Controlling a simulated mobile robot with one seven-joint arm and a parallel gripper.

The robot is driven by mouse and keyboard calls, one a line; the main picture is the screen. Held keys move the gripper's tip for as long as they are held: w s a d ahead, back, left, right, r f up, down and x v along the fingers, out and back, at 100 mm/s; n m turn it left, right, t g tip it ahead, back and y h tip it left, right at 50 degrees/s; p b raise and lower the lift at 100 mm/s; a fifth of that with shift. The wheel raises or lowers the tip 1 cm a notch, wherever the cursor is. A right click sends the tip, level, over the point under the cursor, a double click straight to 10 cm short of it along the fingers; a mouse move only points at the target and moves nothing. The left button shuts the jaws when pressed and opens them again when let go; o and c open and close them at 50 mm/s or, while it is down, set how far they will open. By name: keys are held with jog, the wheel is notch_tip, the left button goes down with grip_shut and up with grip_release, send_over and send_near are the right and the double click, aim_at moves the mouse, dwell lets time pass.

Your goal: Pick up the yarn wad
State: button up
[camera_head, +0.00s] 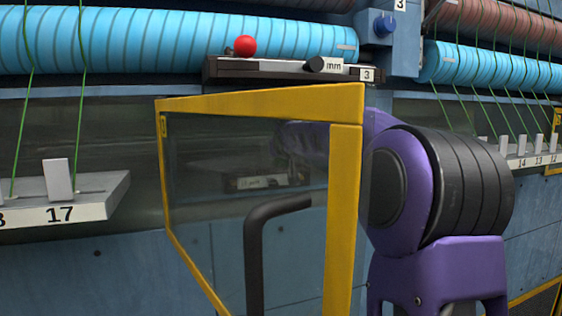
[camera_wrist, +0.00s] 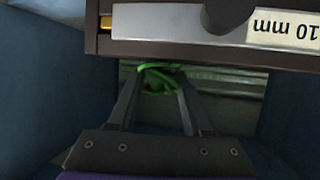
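The yarn wad (camera_wrist: 160,78) is a tangle of bright green strands in the wrist view, below a dark-edged ledge. My gripper (camera_wrist: 158,88) points at it with two dark fingers spread apart. The wad lies between and just beyond the fingertips, and its right side meets or overlaps the right fingertip. I cannot tell whether either finger touches it.
The ledge (camera_wrist: 180,22) with a "10 mm" label crosses the top of the wrist view, close to the fingertips. Dark blue walls (camera_wrist: 40,90) stand on both sides. The yellow-framed glass door (camera_head: 344,200) stands open beside my arm. A red ball (camera_head: 245,46) tops the rail.

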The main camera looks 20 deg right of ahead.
grip_shut()
